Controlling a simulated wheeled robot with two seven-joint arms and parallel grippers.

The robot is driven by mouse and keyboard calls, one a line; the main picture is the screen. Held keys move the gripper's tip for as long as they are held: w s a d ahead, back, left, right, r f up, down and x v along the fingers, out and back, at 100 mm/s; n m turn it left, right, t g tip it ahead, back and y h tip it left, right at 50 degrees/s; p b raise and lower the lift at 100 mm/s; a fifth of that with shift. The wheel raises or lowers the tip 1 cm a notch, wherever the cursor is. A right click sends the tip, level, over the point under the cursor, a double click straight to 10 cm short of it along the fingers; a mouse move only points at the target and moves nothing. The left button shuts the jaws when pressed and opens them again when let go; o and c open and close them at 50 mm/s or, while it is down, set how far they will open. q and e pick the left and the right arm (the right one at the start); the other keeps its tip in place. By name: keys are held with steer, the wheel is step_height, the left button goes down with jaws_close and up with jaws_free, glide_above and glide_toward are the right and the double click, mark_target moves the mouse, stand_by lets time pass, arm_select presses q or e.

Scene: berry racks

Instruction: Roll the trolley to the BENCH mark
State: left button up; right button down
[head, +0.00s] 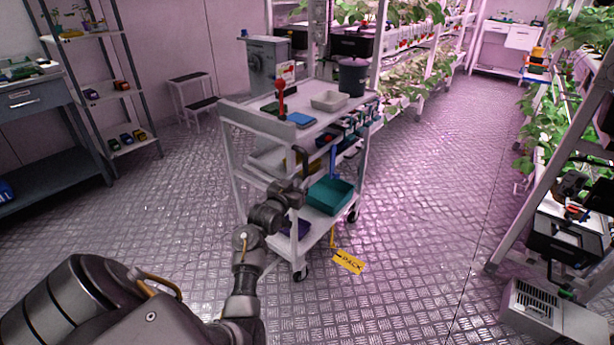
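My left gripper (298,160) is at the near side of the trolley, below the top deck's edge. Its fingers are small and partly lost against the frame, so I cannot tell whether they grip it. No BENCH mark shows. My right gripper is out of view.
A grey workbench (38,104) and a shelf rack (112,92) stand at left, with a step stool (194,98) behind. Plant racks line the back and the right side. A pale vented box (540,303) sits at lower right. The aisle right of the trolley is clear.

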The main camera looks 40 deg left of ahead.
mark_target(304, 175)
arm_select(q)
steer(key=x, duration=0.4)
steer(key=shift+w+b, duration=0.3)
steer(key=shift+w+a, duration=0.1)
steer(key=shift+w, duration=0.1)
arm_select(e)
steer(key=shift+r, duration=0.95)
arm_select(q)
steer(key=shift+c, duration=0.9)
jaws_close()
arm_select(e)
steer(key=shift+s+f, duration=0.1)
